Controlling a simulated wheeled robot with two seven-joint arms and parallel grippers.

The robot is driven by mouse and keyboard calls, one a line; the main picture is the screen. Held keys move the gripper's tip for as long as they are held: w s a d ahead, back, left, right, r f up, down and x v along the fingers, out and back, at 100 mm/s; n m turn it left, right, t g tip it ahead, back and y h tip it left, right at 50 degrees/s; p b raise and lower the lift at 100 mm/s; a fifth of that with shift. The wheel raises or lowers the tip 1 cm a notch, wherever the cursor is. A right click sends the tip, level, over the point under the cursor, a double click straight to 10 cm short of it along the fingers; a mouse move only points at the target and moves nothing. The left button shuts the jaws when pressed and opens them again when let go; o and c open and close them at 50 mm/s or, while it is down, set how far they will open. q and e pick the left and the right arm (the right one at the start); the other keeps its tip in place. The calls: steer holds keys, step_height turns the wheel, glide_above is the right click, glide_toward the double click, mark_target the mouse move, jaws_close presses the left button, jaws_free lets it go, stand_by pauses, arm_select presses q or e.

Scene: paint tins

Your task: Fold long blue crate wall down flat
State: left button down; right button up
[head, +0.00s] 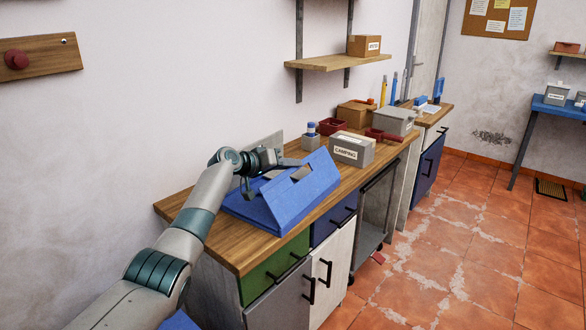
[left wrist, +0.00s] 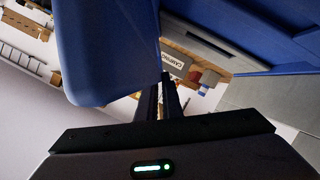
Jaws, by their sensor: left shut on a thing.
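The blue crate (head: 312,192) sits on the wooden counter. Its long near wall leans at a slant and has a handle slot in it; a second blue panel slopes down at the left end. My left gripper (head: 268,162) is at the crate's upper far-left edge, shut on the blue wall. In the left wrist view the blue wall (left wrist: 105,50) fills the upper left, with my fingers (left wrist: 162,95) close together at its edge. The fingertips' contact is partly hidden in the head view. My right gripper is not in view.
On the counter (head: 180,208), a grey box labelled CAMPING (head: 352,150) stands just right of the crate. Behind it are a small grey holder (head: 310,142), red trays (head: 332,126), a cardboard box (head: 356,112) and another grey box (head: 393,121). A wall shelf (head: 335,62) hangs above.

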arm_select(q)
steer(key=shift+f, duration=0.1)
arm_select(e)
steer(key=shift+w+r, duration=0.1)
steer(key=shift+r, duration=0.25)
arm_select(q)
steer(key=c, duration=1.9)
jaws_free()
steer(key=shift+a, duration=0.15)
